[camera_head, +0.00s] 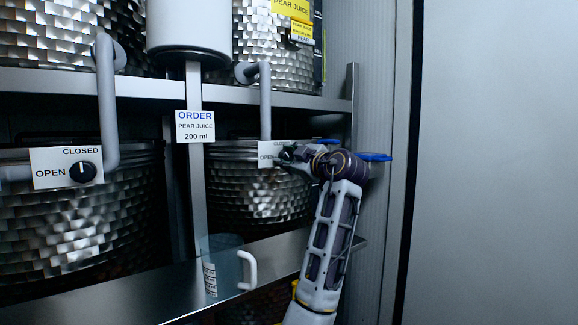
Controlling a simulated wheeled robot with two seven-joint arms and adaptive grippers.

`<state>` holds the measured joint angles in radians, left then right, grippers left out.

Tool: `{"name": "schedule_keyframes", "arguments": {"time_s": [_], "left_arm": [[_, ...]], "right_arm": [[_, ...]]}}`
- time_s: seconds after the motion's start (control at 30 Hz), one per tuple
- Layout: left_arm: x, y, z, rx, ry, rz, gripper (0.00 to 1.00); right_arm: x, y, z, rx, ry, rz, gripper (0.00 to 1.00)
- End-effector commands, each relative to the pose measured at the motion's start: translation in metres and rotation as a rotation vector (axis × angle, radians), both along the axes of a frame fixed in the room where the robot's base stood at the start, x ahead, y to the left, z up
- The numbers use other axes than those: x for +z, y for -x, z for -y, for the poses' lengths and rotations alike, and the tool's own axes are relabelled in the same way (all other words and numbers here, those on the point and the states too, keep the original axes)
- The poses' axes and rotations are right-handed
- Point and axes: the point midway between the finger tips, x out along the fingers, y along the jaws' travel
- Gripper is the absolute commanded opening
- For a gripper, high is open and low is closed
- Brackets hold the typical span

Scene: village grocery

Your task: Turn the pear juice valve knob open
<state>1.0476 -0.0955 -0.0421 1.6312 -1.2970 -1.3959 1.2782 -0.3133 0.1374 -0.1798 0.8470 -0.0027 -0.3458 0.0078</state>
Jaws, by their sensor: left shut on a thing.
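The yellow pear juice label (291,8) is on the upper right tank. My right gripper is not in view.
A second valve knob (82,172) sits on a plate at the left. An order card (195,126) reads pear juice 200 ml. A metal shelf (130,300) with a cup (222,243) and a white handle (247,270) lies below. A wall stands right of my arm.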

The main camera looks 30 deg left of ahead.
Motion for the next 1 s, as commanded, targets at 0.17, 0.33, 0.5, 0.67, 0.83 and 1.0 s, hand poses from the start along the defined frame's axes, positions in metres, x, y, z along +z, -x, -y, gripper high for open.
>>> {"name": "schedule_keyframes", "arguments": {"time_s": [0.17, 0.33, 0.5, 0.67, 0.83, 1.0], "left_arm": [[-0.002, 0.0, 0.0, -0.001, 0.041, 0.1, 0.12], [-0.002, 0.0, 0.001, -0.002, 0.085, 0.206, 0.12], [-0.002, 0.0, 0.0, -0.001, 0.133, 0.323, 0.12], [-0.002, 0.0, 0.001, -0.001, 0.181, 0.438, 0.12], [-0.002, 0.0, 0.001, 0.0, 0.231, 0.559, 0.12], [-0.001, -0.001, 0.001, -0.001, 0.277, 0.668, 0.12]], "right_arm": [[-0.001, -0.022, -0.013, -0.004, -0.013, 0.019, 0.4], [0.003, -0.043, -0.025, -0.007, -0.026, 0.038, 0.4], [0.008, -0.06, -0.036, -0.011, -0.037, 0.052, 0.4], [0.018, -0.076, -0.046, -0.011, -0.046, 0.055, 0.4], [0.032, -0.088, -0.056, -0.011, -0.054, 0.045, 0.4], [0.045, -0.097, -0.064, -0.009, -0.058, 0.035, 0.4]]}}
